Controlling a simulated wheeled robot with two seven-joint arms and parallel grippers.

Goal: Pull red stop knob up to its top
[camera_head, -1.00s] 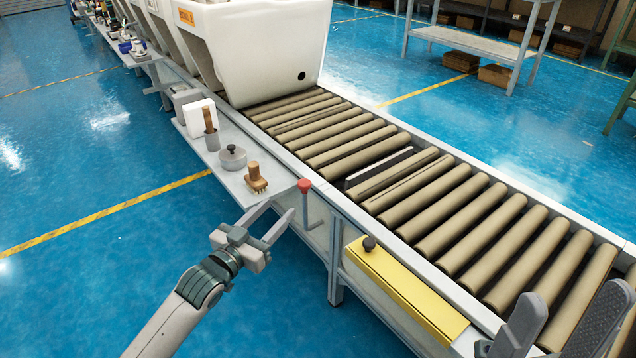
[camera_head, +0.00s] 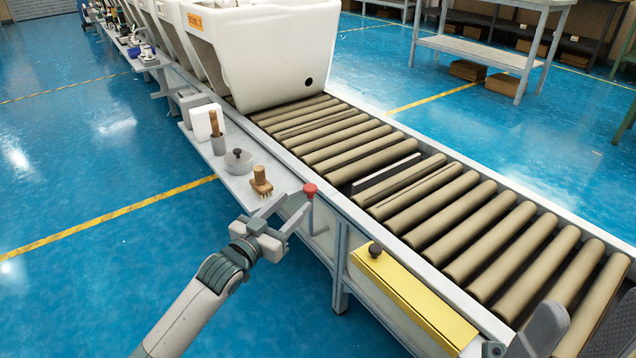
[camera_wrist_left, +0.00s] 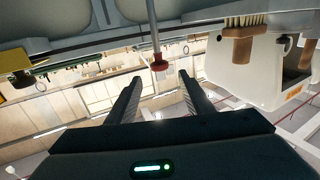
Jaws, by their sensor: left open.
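The red stop knob (camera_head: 310,189) sits on a thin grey rod at the near side of the conveyor, by the end of the side shelf. My left gripper (camera_head: 294,202) is open and empty, its fingertips just short of the knob. In the left wrist view, which looks upside down, the red knob (camera_wrist_left: 159,66) shows just beyond and between the two open fingertips (camera_wrist_left: 160,77), apart from both. My right gripper (camera_head: 572,325) shows partly at the lower right, its two grey fingers spread apart with nothing between them.
The side shelf (camera_head: 235,180) holds a wooden brush (camera_head: 261,181), a grey lidded pot (camera_head: 239,161) and a wooden-handled tool in a cup (camera_head: 217,135). A yellow box with a dark knob (camera_head: 375,250) is on the conveyor's near side.

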